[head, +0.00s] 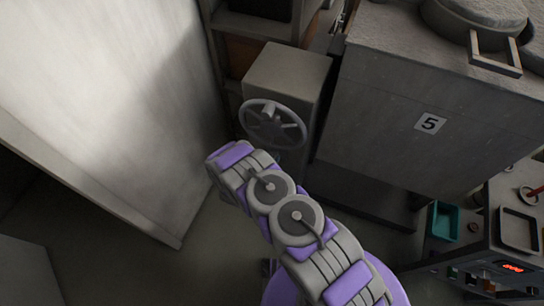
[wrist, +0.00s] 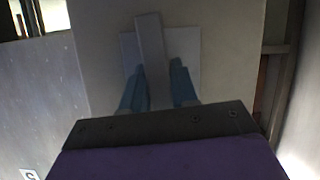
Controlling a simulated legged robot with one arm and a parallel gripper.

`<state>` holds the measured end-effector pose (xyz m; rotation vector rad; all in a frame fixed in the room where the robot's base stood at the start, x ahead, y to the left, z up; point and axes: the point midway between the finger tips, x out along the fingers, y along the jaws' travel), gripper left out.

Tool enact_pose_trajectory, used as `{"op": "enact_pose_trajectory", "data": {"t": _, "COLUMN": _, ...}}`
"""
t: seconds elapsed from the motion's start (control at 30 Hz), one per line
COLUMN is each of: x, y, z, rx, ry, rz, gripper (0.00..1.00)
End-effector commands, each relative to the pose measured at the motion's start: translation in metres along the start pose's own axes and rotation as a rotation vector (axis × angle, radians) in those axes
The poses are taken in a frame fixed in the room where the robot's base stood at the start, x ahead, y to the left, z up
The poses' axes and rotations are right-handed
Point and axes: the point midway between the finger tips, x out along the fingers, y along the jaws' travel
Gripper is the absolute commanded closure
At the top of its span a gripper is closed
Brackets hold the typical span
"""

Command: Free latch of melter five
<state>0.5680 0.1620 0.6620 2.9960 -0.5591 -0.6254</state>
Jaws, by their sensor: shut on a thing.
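Melter five (head: 400,95) is the large grey body at the upper right in the head view, with a "5" plate (head: 430,123) on its side. In the wrist view a grey latch bar (wrist: 149,35) stands out on a pale square plate (wrist: 184,48) fixed to a grey box face. My gripper (wrist: 157,78) has its blue fingers on both sides of the bar and is shut on it. The bar's lower end is hidden behind the gripper body. In the head view my arm hides the gripper and the latch.
A grey box (head: 290,70) with a handwheel (head: 273,124) stands left of the melter. A large pale panel (head: 110,90) fills the left side. A control console (head: 500,235) with a teal tray (head: 442,221) is at the lower right. Some floor (head: 150,265) is clear at the lower left.

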Motion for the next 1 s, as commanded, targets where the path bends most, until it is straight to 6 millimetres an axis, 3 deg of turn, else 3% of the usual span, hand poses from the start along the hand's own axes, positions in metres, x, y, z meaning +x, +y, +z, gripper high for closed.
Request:
{"op": "enact_pose_trajectory", "data": {"t": 0.77, "x": -0.0007, "y": -0.0004, "z": 0.0022, "rx": 0.106, "ry": -0.003, "rz": -0.049, "gripper": 1.0}}
{"op": "enact_pose_trajectory", "data": {"t": 0.8, "x": -0.0007, "y": -0.0005, "z": 0.0022, "rx": 0.106, "ry": -0.003, "rz": -0.049, "gripper": 0.69}}
{"op": "enact_pose_trajectory", "data": {"t": 1.0, "x": -0.0009, "y": 0.0006, "z": 0.001, "rx": 0.107, "ry": -0.001, "rz": -0.047, "gripper": 0.51}}
